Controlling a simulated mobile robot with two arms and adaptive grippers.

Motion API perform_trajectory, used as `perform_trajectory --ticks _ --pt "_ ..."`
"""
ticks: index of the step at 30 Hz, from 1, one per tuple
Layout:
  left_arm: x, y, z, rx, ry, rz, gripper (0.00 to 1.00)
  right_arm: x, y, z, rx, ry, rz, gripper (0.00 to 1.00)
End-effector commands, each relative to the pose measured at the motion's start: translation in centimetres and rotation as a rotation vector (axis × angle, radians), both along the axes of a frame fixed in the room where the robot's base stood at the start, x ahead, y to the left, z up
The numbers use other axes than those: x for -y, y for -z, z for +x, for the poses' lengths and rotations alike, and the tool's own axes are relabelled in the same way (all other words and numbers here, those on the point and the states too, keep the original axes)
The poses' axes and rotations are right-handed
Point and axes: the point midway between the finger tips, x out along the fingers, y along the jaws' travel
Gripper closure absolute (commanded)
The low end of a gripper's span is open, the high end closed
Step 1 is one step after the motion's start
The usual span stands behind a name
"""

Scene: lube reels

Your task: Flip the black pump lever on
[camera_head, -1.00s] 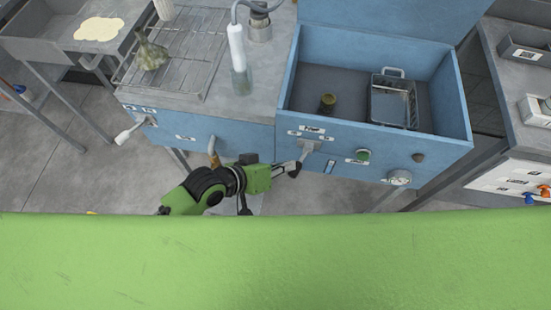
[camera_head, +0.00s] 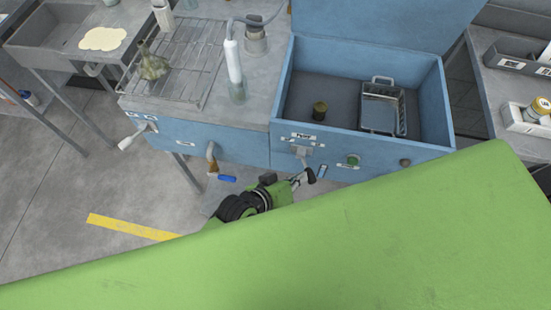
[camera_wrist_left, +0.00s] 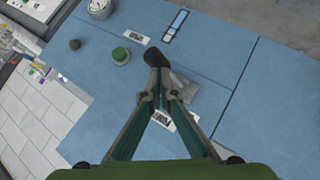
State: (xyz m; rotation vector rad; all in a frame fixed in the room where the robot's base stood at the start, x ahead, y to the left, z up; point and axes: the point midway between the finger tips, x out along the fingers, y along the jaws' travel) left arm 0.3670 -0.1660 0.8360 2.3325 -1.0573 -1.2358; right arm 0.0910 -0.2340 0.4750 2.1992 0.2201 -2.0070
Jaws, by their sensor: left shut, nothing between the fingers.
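The pump lever has a grey mount (camera_head: 302,151) on the blue cabinet front, under a white PUMP label (camera_head: 302,136). Its black handle (camera_head: 310,175) points down and slightly right in the head view. In the wrist view the black handle (camera_wrist_left: 157,58) sticks out just beyond my fingertips, and the grey mount (camera_wrist_left: 184,87) is beside them. My left gripper (camera_head: 299,180) is shut and empty, its tips close against the lever; contact is unclear. It also shows in the wrist view (camera_wrist_left: 158,82), partly covering the label. My right gripper is not in view.
A green button (camera_head: 353,160) and a dark knob (camera_head: 405,162) sit right of the lever. An open blue basin (camera_head: 340,85) above holds a wire basket (camera_head: 382,108) and a small can (camera_head: 320,110).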

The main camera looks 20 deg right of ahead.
Motion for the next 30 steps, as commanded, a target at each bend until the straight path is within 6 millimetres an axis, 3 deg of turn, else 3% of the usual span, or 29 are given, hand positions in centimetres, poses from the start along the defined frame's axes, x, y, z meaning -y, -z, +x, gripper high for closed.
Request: perform_trajectory --ticks 11,21,26,30 --pt "-0.5 0.0 1.5 0.001 -0.001 0.0 1.0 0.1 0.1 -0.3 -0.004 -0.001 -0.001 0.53" --pt "-0.5 -0.1 1.5 0.0 -0.001 -0.001 1.0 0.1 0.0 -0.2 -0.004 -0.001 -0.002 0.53" --pt "-0.7 -1.2 1.7 0.0 -0.002 0.0 1.0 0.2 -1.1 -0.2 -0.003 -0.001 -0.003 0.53" --pt "-1.0 -3.1 2.0 0.001 -0.005 0.0 1.0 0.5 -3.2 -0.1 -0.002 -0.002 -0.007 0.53"
